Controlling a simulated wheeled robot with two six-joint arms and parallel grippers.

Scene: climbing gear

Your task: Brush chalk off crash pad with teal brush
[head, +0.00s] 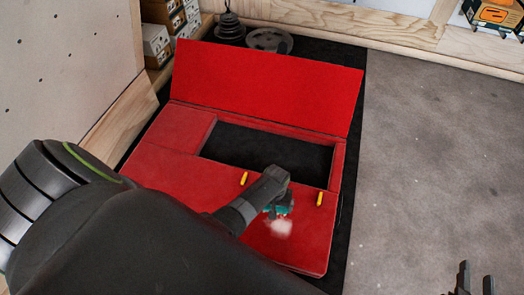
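The red crash pad (170,175) lies on a black mat, with its red flap (265,85) standing up at the back and a dark recess (270,148) in it. A whitish chalk patch (280,228) is on its front right part. My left gripper (275,203) is over the pad, just behind the chalk, with its fingers mostly hidden by my own arm. The teal brush (284,208) shows only in part, in its grip, close to the pad. My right gripper (475,283) is at the bottom right edge, its two dark fingertips apart and empty.
Two yellow tabs (243,178) are on the pad's front part. A stack of dark discs (231,25) and a grey disc (269,40) are behind the flap. Boxes (156,40) stand at the back left by a panel (60,60). Grey floor (435,150) at right is clear.

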